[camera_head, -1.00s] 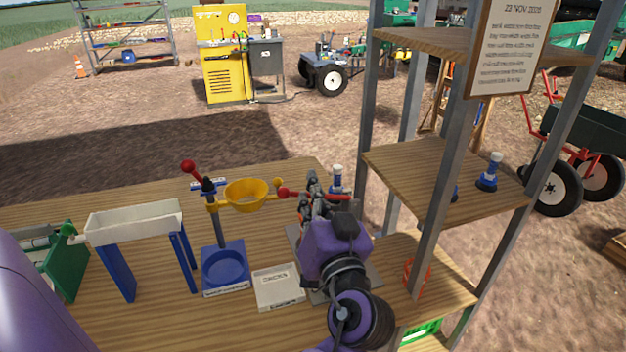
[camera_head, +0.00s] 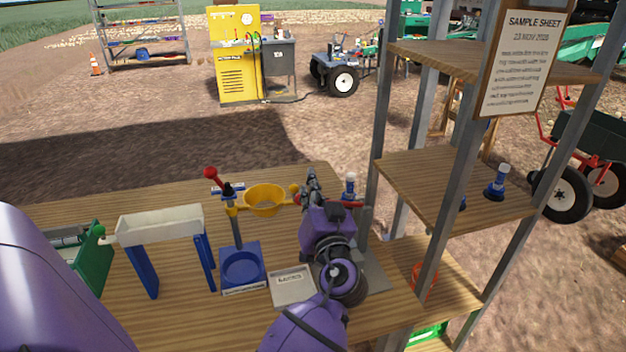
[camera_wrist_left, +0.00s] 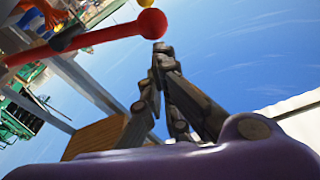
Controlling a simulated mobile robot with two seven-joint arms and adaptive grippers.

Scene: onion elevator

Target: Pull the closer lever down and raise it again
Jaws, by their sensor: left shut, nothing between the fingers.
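A lever with a red ball knob (camera_head: 298,198) and a red bar (camera_head: 352,204) lies beside the yellow funnel; my arm hides part of it. The red knob also shows large in the left wrist view (camera_wrist_left: 151,22), on a red rod. My left gripper (camera_head: 312,180) is shut and empty, just to the right of the knob. In the left wrist view its closed fingertips (camera_wrist_left: 161,48) are just below the knob; I cannot tell if they touch. Another red ball (camera_head: 210,173) sits at the upper left of the black-topped post. My right gripper is not in view.
A yellow funnel (camera_head: 265,199) stands over a blue base (camera_head: 242,268). A white tray (camera_head: 160,224) on blue legs is at the left. A wooden shelf (camera_head: 450,180) with grey posts rises close on the right.

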